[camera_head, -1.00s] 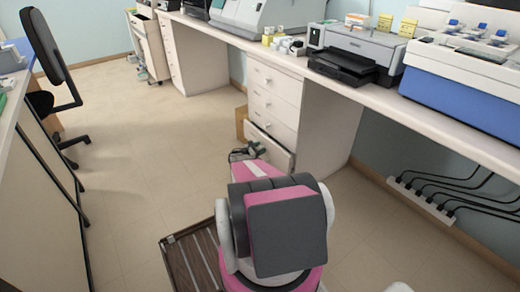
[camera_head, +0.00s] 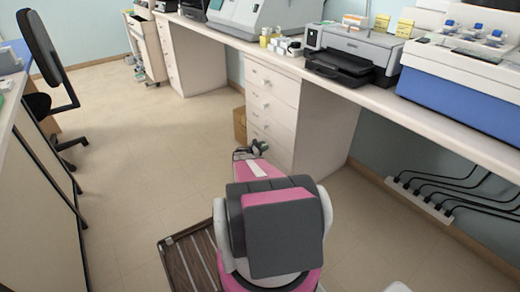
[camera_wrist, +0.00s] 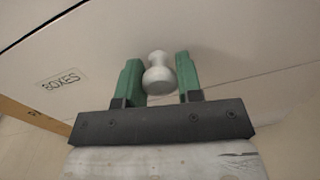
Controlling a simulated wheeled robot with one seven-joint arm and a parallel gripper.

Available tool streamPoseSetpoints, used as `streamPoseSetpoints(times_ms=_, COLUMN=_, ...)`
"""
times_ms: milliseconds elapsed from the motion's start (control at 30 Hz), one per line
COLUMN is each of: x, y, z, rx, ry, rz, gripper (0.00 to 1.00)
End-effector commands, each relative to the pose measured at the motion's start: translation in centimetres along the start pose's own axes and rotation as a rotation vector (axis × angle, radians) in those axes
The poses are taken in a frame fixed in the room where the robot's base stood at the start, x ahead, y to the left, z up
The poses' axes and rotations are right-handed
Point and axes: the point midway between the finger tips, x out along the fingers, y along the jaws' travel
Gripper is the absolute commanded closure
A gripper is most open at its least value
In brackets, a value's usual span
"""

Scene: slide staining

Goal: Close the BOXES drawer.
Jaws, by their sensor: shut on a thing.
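The BOXES drawer (camera_wrist: 105,50) fills the wrist view with its pale front, and its "BOXES" label (camera_wrist: 61,81) is at the left. Its round white knob (camera_wrist: 158,78) sits between the two green fingers of my gripper (camera_wrist: 157,66), which is shut on it. In the head view my gripper (camera_head: 256,147) is at the low front of the white drawer cabinet (camera_head: 274,98). The drawer front looks flush with the cabinet there, though my arm partly covers it.
A cardboard box (camera_head: 240,124) stands on the floor left of the cabinet. The counter above holds a printer (camera_head: 348,54). A power strip with cables (camera_head: 418,201) lies along the right wall. The floor to the left is open, up to a black chair (camera_head: 48,75).

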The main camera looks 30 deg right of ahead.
Motion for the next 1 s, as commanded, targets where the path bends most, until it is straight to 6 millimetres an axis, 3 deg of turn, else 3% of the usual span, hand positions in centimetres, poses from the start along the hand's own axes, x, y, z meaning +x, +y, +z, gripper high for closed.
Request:
streamPoseSetpoints(times_ms=200, x=0.43, y=0.06, z=0.01, rx=0.001, ry=0.0, rz=-0.002, gripper=1.0)
streamPoseSetpoints(times_ms=233, x=0.44, y=0.08, z=0.02, rx=0.001, ry=-0.001, rz=-0.002, gripper=0.57)
streamPoseSetpoints(times_ms=300, x=0.41, y=0.09, z=0.01, rx=0.001, ry=0.0, rz=-0.001, gripper=0.41)
streamPoseSetpoints(times_ms=1000, x=-0.3, y=0.07, z=0.01, rx=0.0, ry=0.0, rz=0.001, gripper=0.41)
